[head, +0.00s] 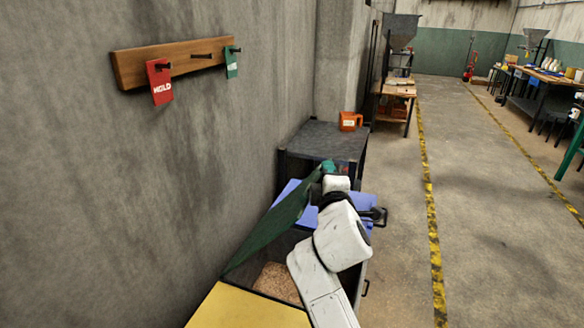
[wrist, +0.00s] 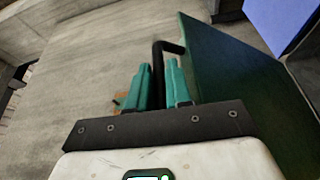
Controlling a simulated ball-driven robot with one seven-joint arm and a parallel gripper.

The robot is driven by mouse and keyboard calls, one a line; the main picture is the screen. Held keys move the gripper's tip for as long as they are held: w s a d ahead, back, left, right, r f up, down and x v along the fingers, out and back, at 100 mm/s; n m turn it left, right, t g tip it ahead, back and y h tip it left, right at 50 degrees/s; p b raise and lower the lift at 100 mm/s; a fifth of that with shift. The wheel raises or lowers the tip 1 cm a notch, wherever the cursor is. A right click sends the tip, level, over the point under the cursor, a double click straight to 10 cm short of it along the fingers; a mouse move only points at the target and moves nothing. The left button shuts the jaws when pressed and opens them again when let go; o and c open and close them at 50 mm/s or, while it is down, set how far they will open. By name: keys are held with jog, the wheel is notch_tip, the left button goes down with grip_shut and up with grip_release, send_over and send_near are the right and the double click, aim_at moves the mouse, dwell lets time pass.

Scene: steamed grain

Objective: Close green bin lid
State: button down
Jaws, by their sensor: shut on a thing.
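The green bin lid (head: 268,232) stands raised and tilted over its open bin beside the wall. Brown grain (head: 277,281) shows inside the bin. In the wrist view the lid (wrist: 240,90) is a dark green panel right of my fingers, with a black bent handle (wrist: 158,58) at its edge. My gripper (wrist: 158,72) has teal fingers, shut on this handle. In the head view my gripper (head: 329,166) is at the lid's upper far end, and my white arm hides part of the bin.
A yellow lid (head: 240,308) lies closed nearer me. A blue lid (head: 362,208) is just beyond the green one. A dark table (head: 318,138) with an orange container (head: 350,121) stands behind. The wall is close on the left; the floor (head: 400,260) at right is clear.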

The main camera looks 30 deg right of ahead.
jog(key=s+d+f+m+b, duration=0.2)
jog(key=s+d+f+b, duration=0.2)
jog(key=f+b, duration=0.3)
jog(key=s+d+f+m+t+h+b, duration=0.1)
jog(key=s+d+f+m+b, duration=0.1)
jog(key=s+f+b, duration=0.4)
jog(key=shift+s+d+f+m+b, duration=0.4)
jog(key=shift+d+f, duration=0.5)
jog(key=shift+f, duration=1.35)
jog(key=c, duration=1.1)
grip_release()
jog(key=shift+b+v, duration=1.25)
jog(key=shift+v, duration=4.15)
jog(key=shift+w+f, duration=0.1)
jog(key=shift+f, duration=0.05)
